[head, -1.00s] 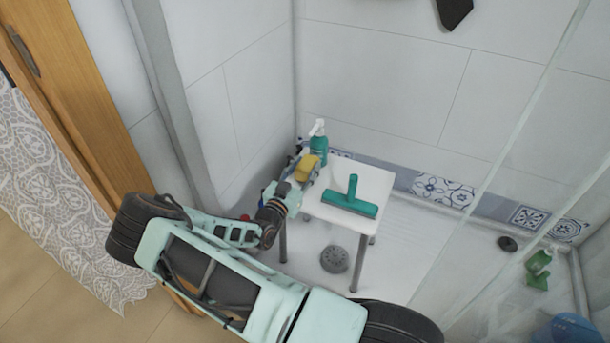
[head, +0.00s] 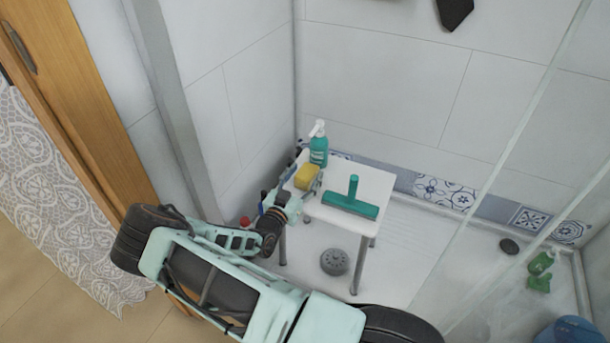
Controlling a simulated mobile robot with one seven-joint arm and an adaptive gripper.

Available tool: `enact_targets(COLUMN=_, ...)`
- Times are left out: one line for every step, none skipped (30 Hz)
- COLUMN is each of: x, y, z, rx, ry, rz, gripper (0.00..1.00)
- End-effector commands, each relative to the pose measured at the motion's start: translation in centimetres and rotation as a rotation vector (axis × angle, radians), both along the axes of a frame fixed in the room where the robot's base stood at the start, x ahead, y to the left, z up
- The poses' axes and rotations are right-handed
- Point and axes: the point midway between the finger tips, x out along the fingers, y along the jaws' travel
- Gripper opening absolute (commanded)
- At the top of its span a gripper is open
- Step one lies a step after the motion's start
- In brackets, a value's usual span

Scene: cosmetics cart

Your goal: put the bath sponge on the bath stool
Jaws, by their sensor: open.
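The yellow bath sponge (head: 307,176) rests on the left side of the white bath stool (head: 337,185) in the head view. My gripper (head: 303,180) is open at the stool's left edge, with its fingers around or beside the sponge; at this size I cannot tell whether they touch it. On the stool, a teal squeegee (head: 350,203) lies to the right of the sponge and a green pump bottle (head: 318,150) stands behind it.
A round grey drain (head: 335,262) is on the shower floor below the stool. A glass panel (head: 500,170) stands to the right. Green items (head: 540,268) and a blue object (head: 568,331) are at the far right. Tiled walls close in behind and left of the stool.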

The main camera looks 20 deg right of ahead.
Motion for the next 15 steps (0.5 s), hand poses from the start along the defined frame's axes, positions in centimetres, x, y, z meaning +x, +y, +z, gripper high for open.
enact_targets(x=0.0, y=0.0, z=0.2, rx=0.000, ry=0.000, rz=0.000, gripper=0.56)
enact_targets(x=0.0, y=0.0, z=0.3, rx=0.000, ry=0.000, rz=0.000, gripper=0.56)
enact_targets(x=0.0, y=0.0, z=0.5, rx=0.000, ry=0.000, rz=0.000, gripper=0.56)
enact_targets(x=-0.2, y=0.2, z=0.5, rx=0.001, ry=0.001, rz=0.001, gripper=0.56)
enact_targets(x=-0.5, y=0.7, z=0.4, rx=0.002, ry=0.001, rz=0.001, gripper=0.56)
enact_targets(x=-1.0, y=1.2, z=0.4, rx=0.001, ry=0.001, rz=0.001, gripper=0.56)
enact_targets(x=-1.4, y=1.6, z=0.4, rx=0.001, ry=0.001, rz=0.002, gripper=0.56)
enact_targets(x=-1.9, y=2.1, z=0.4, rx=0.001, ry=0.002, rz=0.002, gripper=0.56)
enact_targets(x=-2.5, y=2.7, z=0.5, rx=0.001, ry=0.001, rz=0.002, gripper=0.56)
enact_targets(x=-3.0, y=3.3, z=0.5, rx=0.001, ry=0.001, rz=0.002, gripper=0.56)
enact_targets(x=-3.5, y=3.8, z=0.5, rx=0.001, ry=0.001, rz=0.003, gripper=0.56)
enact_targets(x=-4.1, y=4.4, z=0.5, rx=0.001, ry=0.001, rz=0.002, gripper=0.56)
enact_targets(x=-4.6, y=4.9, z=0.5, rx=0.001, ry=0.001, rz=0.002, gripper=0.56)
enact_targets(x=-5.0, y=5.3, z=0.5, rx=0.001, ry=0.001, rz=0.002, gripper=0.56)
enact_targets(x=-5.6, y=5.9, z=0.4, rx=0.001, ry=0.001, rz=0.001, gripper=0.56)
